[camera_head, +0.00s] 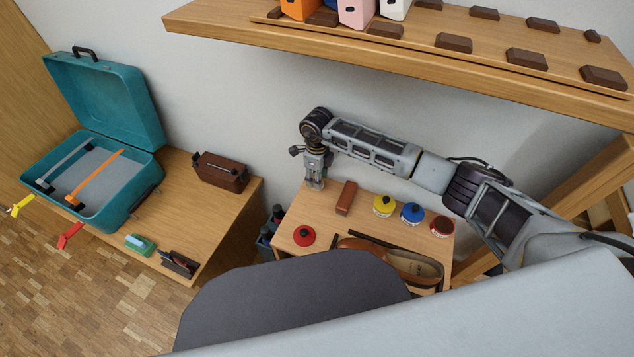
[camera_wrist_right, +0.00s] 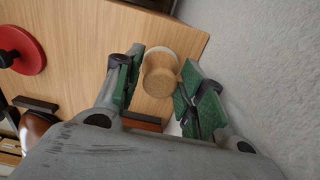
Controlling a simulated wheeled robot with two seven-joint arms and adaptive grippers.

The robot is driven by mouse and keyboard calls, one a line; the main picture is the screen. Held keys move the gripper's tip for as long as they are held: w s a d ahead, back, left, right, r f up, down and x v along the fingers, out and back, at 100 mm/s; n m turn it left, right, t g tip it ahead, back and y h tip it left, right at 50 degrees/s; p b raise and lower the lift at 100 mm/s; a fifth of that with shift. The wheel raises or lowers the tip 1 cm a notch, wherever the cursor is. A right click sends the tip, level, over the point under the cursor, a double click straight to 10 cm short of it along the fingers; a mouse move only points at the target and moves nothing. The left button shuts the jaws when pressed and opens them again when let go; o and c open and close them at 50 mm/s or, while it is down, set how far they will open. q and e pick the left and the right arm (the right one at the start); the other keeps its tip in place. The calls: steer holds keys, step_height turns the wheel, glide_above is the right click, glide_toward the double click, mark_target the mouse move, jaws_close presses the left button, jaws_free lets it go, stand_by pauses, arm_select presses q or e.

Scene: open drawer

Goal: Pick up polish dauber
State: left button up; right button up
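The polish dauber (camera_wrist_right: 160,78) shows in the right wrist view as a round light-wood handle with a pale rim behind it. It stands near the edge of the small wooden table (camera_wrist_right: 85,45). My right gripper (camera_wrist_right: 158,88) is open, with its green-padded fingers on either side of the dauber; the gaps are small and I cannot tell whether a pad touches it. In the head view, my right gripper (camera_head: 316,184) points down at the table's back left corner and the dauber is not discernible there. My left gripper is in neither view.
A red round tin (camera_head: 304,236), a brown block (camera_head: 346,198), and yellow (camera_head: 384,206), blue (camera_head: 411,213) and dark red (camera_head: 442,227) tins sit on the table. Brown shoes (camera_head: 415,267) lie in its open drawer. A wooden shelf (camera_head: 400,60) hangs above; a wall is behind.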

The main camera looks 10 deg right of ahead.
steer(key=shift+f, duration=0.15)
stand_by(0.3)
steer(key=c, duration=0.7)
steer(key=shift+c, duration=0.4)
